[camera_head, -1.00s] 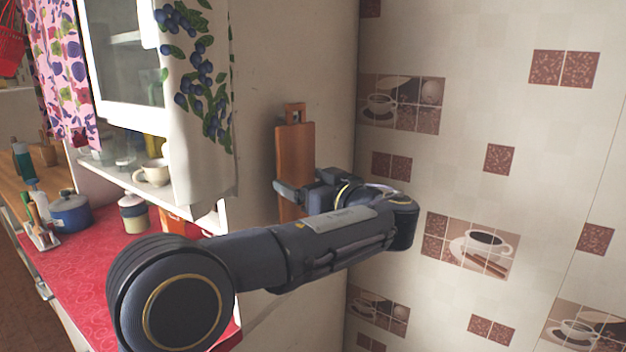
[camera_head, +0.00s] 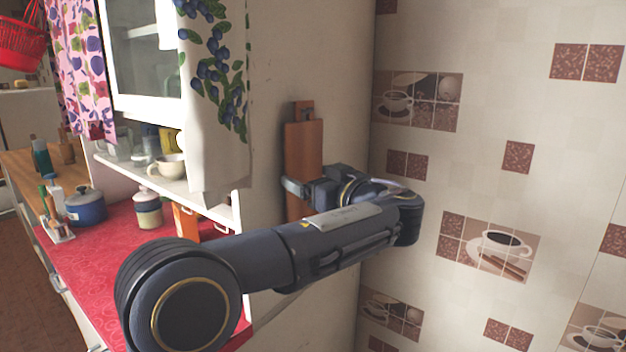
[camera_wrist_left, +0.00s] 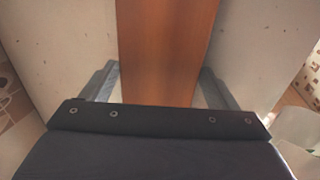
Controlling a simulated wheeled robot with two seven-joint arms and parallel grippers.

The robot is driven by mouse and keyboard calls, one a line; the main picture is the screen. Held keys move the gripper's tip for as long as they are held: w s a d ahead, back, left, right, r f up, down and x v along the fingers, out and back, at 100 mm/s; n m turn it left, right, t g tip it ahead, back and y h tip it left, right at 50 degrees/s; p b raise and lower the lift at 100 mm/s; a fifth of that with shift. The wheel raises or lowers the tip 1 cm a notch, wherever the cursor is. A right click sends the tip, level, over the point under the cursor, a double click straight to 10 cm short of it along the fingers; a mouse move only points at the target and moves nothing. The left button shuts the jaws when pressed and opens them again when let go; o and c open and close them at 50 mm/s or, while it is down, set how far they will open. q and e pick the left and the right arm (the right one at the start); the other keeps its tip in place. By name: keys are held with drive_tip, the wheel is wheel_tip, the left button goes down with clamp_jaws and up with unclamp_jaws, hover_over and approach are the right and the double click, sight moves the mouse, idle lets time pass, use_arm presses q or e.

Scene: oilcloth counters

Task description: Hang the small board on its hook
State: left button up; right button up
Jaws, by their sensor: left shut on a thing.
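The small board (camera_head: 304,150) is a reddish-brown wooden plank with a narrower handle and a hole at its top. It is upright in front of the bare beige wall, left of the tiles. My left gripper (camera_head: 303,189) is shut on its lower part, one finger showing at its left edge. In the left wrist view the board (camera_wrist_left: 168,50) runs between the two fingers. A small dark shape shows at the handle hole; I cannot tell whether it is the hook or whether the board hangs on it. My right gripper is not in view.
A white wall cabinet (camera_head: 145,100) with a blueberry towel (camera_head: 217,130) hangs left of the board. Below is a red oilcloth counter (camera_head: 110,245) with a blue pot (camera_head: 85,207) and a jar (camera_head: 147,210). A tiled wall (camera_head: 480,180) stands to the right.

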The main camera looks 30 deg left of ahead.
use_arm(q)
drive_tip(key=o, duration=1)
drive_tip(key=b+v, duration=0.1)
drive_tip(key=v, duration=0.7)
